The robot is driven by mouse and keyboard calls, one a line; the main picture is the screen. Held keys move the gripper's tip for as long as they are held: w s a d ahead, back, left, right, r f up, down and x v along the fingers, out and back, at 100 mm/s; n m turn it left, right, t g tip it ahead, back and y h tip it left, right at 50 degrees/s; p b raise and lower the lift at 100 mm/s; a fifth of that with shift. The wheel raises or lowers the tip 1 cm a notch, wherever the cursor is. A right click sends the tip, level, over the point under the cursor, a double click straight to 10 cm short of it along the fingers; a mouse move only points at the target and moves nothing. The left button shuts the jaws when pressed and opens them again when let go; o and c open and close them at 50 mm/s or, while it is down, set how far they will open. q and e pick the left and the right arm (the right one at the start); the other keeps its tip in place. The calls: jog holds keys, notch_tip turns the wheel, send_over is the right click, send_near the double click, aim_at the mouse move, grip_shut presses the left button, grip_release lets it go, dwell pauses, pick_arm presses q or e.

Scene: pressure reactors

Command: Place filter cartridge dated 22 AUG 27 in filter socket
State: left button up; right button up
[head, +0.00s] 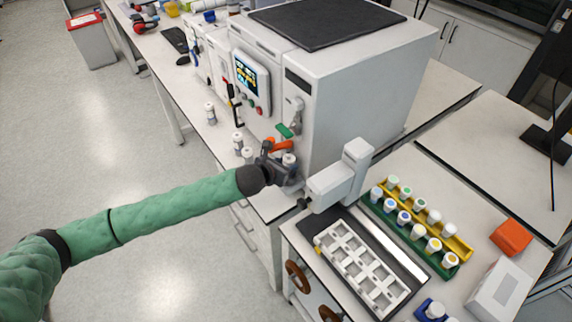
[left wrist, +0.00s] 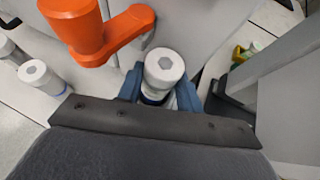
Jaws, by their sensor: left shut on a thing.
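My left gripper (head: 286,168) is at the front of the large white machine, just below its orange lever (head: 280,146). It is shut on a white-capped filter cartridge (head: 289,159). In the left wrist view the cartridge (left wrist: 164,66) stands between the blue fingers (left wrist: 160,94), its cap with a hex recess facing the camera, beside the orange lever (left wrist: 90,30). Its date label cannot be read. Other white cartridges (head: 248,154) (head: 238,140) (head: 210,112) stand on the bench to the left. I cannot make out the filter socket. My right gripper is not in view.
The white machine (head: 355,85) has a screen (head: 246,73) and a green lever (head: 284,130). A white bracket-shaped device (head: 340,182) stands close right of the gripper. A white slotted rack (head: 362,268) and several capped vials in yellow and green racks (head: 443,271) are at right.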

pick_arm(q)
jog(key=shift+f, duration=0.1)
jog(key=o, duration=1.2)
jog(key=shift+s+a+r, duration=0.2)
jog(key=shift+r, duration=0.1)
jog(key=v, duration=1.1)
jog(key=shift+s, duration=0.25)
jog(key=shift+a+r, duration=0.1)
